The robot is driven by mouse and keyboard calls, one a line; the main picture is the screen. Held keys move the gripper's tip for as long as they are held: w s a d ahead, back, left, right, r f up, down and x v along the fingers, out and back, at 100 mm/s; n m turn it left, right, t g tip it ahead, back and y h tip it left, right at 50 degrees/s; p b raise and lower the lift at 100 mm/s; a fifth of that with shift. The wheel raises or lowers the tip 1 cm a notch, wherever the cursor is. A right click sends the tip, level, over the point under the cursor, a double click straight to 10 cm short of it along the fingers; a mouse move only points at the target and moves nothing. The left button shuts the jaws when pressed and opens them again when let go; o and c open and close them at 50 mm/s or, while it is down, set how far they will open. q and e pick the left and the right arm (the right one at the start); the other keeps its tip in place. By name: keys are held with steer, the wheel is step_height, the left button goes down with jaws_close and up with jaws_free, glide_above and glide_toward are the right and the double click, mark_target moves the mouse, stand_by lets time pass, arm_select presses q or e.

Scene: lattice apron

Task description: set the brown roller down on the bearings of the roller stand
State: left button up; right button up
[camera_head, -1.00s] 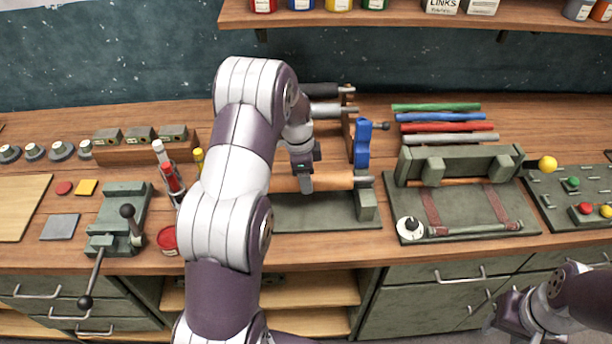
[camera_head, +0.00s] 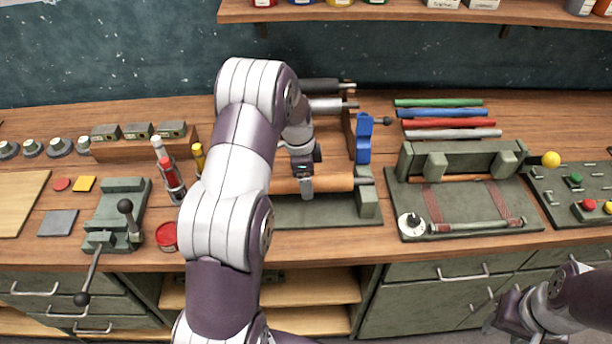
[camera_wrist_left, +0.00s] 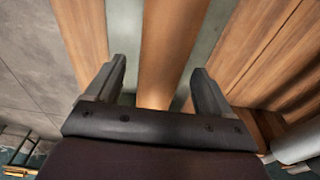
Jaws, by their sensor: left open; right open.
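The brown roller (camera_head: 330,183) lies across the roller stand (camera_head: 330,212), with its right end at the stand's right bearing block (camera_head: 368,200). The roller's left part is hidden behind my left arm. My left gripper (camera_head: 306,188) is over the roller. In the left wrist view the brown roller (camera_wrist_left: 172,50) runs between the two open fingers of the left gripper (camera_wrist_left: 160,85), with a gap on both sides. My right gripper (camera_head: 500,325) is low at the right, in front of the bench, holding nothing that I can see.
A rack behind the stand holds a black roller (camera_head: 320,86) and a grey roller (camera_head: 328,104). A blue upright piece (camera_head: 363,138) stands close behind the right bearing. A green press-like fixture (camera_head: 460,165) is to the right, a red tin (camera_head: 167,236) to the left.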

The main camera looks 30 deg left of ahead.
arm_select(q)
steer(key=r, duration=0.2)
steer(key=r+b, duration=0.1)
steer(key=r, duration=0.2)
steer(key=a+r+b, duration=0.1)
steer(key=r, duration=0.1)
steer(key=shift+s+r, duration=0.15)
steer(key=shift+r, duration=0.2)
steer(key=r+p, duration=0.4)
steer(key=r, duration=0.1)
steer(key=shift+s+a, duration=0.2)
